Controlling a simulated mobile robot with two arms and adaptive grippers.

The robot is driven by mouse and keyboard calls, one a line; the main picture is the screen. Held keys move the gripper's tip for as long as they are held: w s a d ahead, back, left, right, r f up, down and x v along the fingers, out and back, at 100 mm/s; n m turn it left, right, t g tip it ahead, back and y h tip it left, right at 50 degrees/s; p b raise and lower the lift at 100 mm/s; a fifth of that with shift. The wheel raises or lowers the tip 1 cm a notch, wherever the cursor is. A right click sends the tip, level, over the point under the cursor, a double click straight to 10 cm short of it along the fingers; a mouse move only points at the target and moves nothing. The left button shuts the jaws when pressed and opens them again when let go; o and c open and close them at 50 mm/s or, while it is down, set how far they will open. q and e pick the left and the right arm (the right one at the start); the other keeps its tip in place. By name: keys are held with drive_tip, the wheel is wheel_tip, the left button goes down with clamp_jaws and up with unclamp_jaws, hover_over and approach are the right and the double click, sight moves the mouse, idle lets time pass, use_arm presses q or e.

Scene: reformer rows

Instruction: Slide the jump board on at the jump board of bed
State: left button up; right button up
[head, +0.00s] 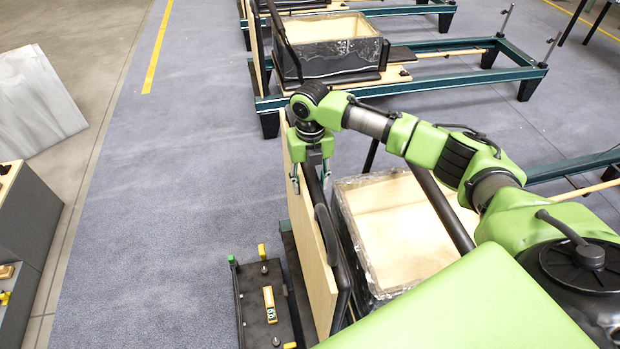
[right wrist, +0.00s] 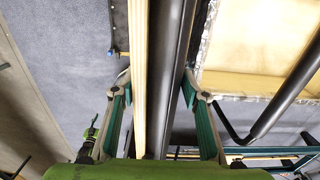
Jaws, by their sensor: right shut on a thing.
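The jump board (head: 312,270) is an upright panel with a pale wooden face and a black pad on its other side, at the near end of the closest bed. My right gripper (head: 308,180) points down over its top edge, with a finger on each side. In the right wrist view, the jump board (right wrist: 139,80) runs edge-on between the fingers of my right gripper (right wrist: 157,92), which is shut on it. Whether the board's lower edge is seated on the bed is hidden. My left gripper is not in view.
A crate-like box with wrapped sides (head: 350,225) stands just right of the board. A dark platform with a yellow level (head: 270,304) lies to its left on the floor. Other beds (head: 400,103) stand behind. A grey cabinet (head: 28,225) is at the left. Blue floor between is clear.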

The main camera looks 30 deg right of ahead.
wheel_tip(320, 180, down, 3)
drive_tip(key=shift+w+r+b, duration=0.1)
drive_tip(key=shift+r+b, duration=0.05)
drive_tip(key=shift+b, duration=0.45)
drive_tip(key=shift+p, duration=0.9)
idle(1.6)
wheel_tip(320, 180, down, 7)
drive_tip(key=b, duration=0.4)
idle(3.0)
drive_tip(key=o, duration=1.6)
drive_tip(key=shift+a, duration=0.1)
drive_tip(key=shift+c, duration=0.2)
drive_tip(key=shift+s, duration=0.25)
wheel_tip(320, 180, up, 12)
drive_tip(key=shift+r, duration=0.1)
